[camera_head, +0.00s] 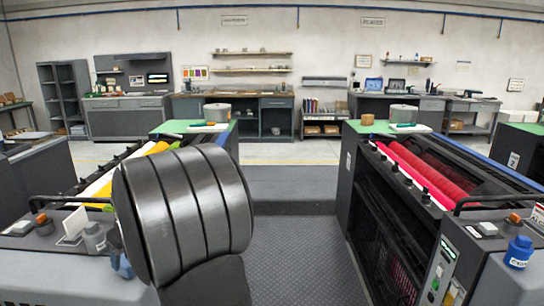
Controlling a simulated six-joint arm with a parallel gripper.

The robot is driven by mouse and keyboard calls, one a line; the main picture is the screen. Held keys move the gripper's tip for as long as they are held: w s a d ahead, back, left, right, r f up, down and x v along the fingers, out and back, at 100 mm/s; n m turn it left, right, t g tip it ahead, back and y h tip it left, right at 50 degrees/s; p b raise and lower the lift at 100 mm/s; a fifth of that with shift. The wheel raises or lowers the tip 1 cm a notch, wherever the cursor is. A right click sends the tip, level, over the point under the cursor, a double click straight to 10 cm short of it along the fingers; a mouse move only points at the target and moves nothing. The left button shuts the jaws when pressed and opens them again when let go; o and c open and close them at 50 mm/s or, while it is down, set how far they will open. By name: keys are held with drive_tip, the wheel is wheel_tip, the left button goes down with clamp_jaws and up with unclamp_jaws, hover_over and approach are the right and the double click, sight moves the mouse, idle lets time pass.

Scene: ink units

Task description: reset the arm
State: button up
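A large dark grey, ribbed, rounded part of my arm (185,215) fills the left middle of the head view. My gripper cannot be made out, so its opening and anything in it are hidden. My arm covers part of the left ink unit, whose yellow roller (104,190) shows behind it. The right ink unit (365,200) has a bright red roller (428,172) and stands clear of my arm.
A blue labelled bottle (519,252) stands on the right unit's near ledge. A grey bottle (94,238) stands on the left ledge, close beside my arm. A grey floor aisle (295,255) runs between the units. Workbenches (125,115) and shelves line the back wall.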

wheel_tip(320, 180, down, 3)
drive_tip(key=shift+d+r, duration=0.2)
drive_tip(key=shift+d, duration=0.05)
drive_tip(key=v, duration=1)
drive_tip(key=x, duration=1)
drive_tip(key=shift+s+a+f, duration=0.1)
drive_tip(key=shift+f, duration=0.25)
drive_tip(key=shift+a+f, duration=0.2)
drive_tip(key=shift+f, duration=0.05)
wheel_tip(320, 180, up, 4)
drive_tip(key=shift+d+f, duration=0.1)
drive_tip(key=shift+f, duration=0.05)
drive_tip(key=w+d+r, duration=0.2)
drive_tip(key=d+r, duration=1)
drive_tip(key=s+a+r+n, duration=0.2)
drive_tip(key=a, duration=1.8)
drive_tip(key=s+a+n, duration=0.1)
drive_tip(key=s+a, duration=0.4)
drive_tip(key=a, duration=0.5)
drive_tip(key=s+a+f+n+g, duration=0.1)
drive_tip(key=s+a, duration=0.5)
drive_tip(key=a, duration=0.3)
drive_tip(key=shift+a+g, duration=0.3)
drive_tip(key=shift+a, duration=0.05)
